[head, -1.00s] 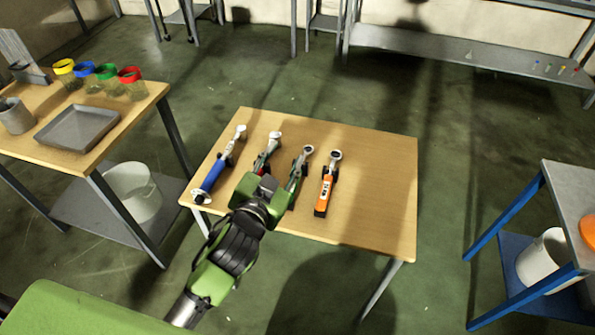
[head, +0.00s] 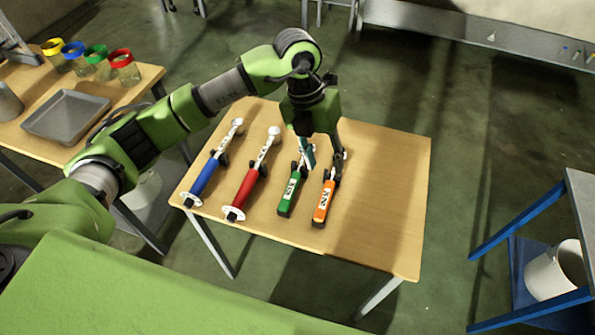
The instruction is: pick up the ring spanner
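Several wrench-like tools lie side by side on a wooden table. They have a blue handle (head: 204,178), a red handle (head: 245,187), a green handle (head: 288,194) and an orange handle (head: 324,203). The heads of the green and orange tools are largely hidden by my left gripper, so I cannot tell here which one is the ring spanner. My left gripper (head: 321,158) points down over the head ends of these two tools. Its fingers look spread, with no tool visibly lifted. My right gripper is not in view.
The wooden table (head: 390,220) has free room at its right. On the left, another table carries a grey tray (head: 66,116) and jars with coloured rims (head: 88,62). A blue-framed stand with a white bucket (head: 553,272) is at the right.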

